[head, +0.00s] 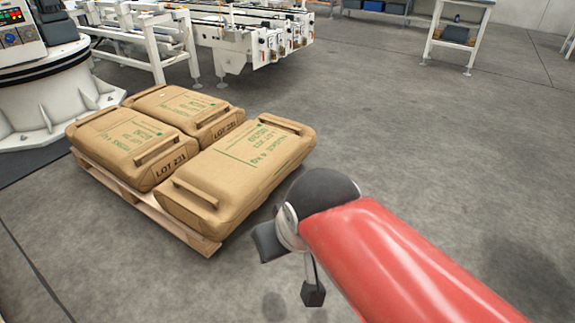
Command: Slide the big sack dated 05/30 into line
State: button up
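Three brown paper sacks lie on a wooden pallet (140,205). The biggest sack (250,165) lies along the pallet's right side, with green print and a raised handle-like strip at each end. Its print is too small to read, so I cannot make out a 05/30 date. Two smaller sacks, a near one (112,148) and a far one (180,104), lie to its left, both marked LOT 231. My gripper (290,268) is at the lower right of the big sack, apart from it. Its two dark fingertips are spread, with nothing visible between them.
A white round machine base (50,100) stands close left of the pallet. A white conveyor frame (240,45) stands behind it. A workbench (458,30) is at the back right. The grey floor (430,130) right of the pallet is clear.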

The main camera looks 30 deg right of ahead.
aim_at(213, 193)
jog(key=z, duration=0.2)
jog(key=i+l+u, duration=0.1)
jog(key=u, duration=0.3)
jog(key=l+u, duration=0.2)
jog(key=u, duration=0.25)
jog(key=i+l+u, duration=0.1)
jog(key=l+u, duration=0.15)
jog(key=u, duration=0.15)
jog(key=l+u, duration=0.45)
jog(key=l, duration=1.6)
jog(key=k, duration=0.05)
